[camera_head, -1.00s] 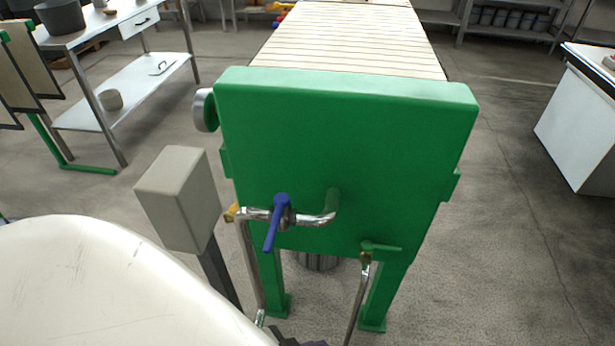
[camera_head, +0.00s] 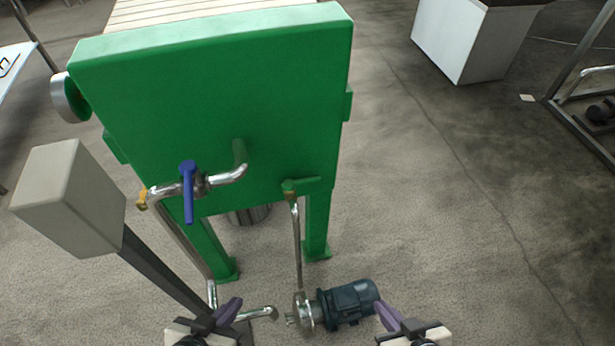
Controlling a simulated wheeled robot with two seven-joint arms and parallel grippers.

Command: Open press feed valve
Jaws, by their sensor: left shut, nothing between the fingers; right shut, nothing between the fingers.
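A blue lever valve (camera_head: 189,190) sits on a horizontal metal pipe in front of the green press plate (camera_head: 225,95); its lever hangs down, across the pipe. I cannot tell which one is the press feed valve. My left gripper (camera_head: 230,309) is at the bottom edge, below the blue valve and apart from it. My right gripper (camera_head: 386,313) is at the bottom edge, right of the pump. Both are shut and empty.
A grey box (camera_head: 70,195) on a slanting post stands left of the valves. A dark blue pump motor (camera_head: 348,303) lies on the floor between my grippers. A white cabinet (camera_head: 460,38) stands at the back right. The floor right of the press is clear.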

